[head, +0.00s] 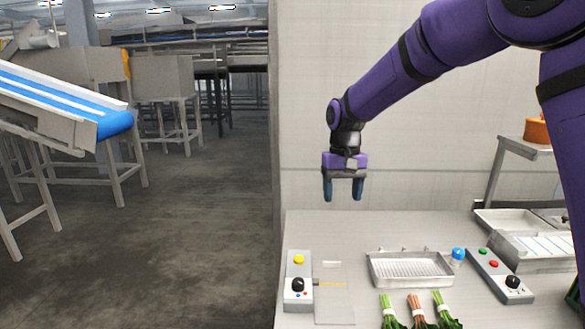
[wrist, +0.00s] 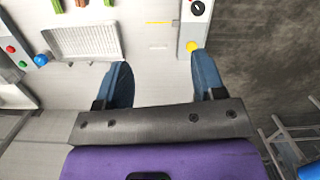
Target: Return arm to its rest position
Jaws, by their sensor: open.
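My gripper (head: 343,190) hangs at the end of my purple arm, pointing down, above the back part of the metal table (head: 345,232). Its two blue fingers are apart with nothing between them. The wrist view also shows the open gripper (wrist: 160,75) over bare table surface. Nothing touches the fingers in either view.
A perforated metal tray (head: 410,268), a blue knob (head: 458,254) and two control boxes (head: 298,284) (head: 498,274) stand on the table. Bunches of greens (head: 418,310) lie at the front. Metal basins (head: 535,247) sit right. A blue conveyor (head: 60,95) stands left across open floor.

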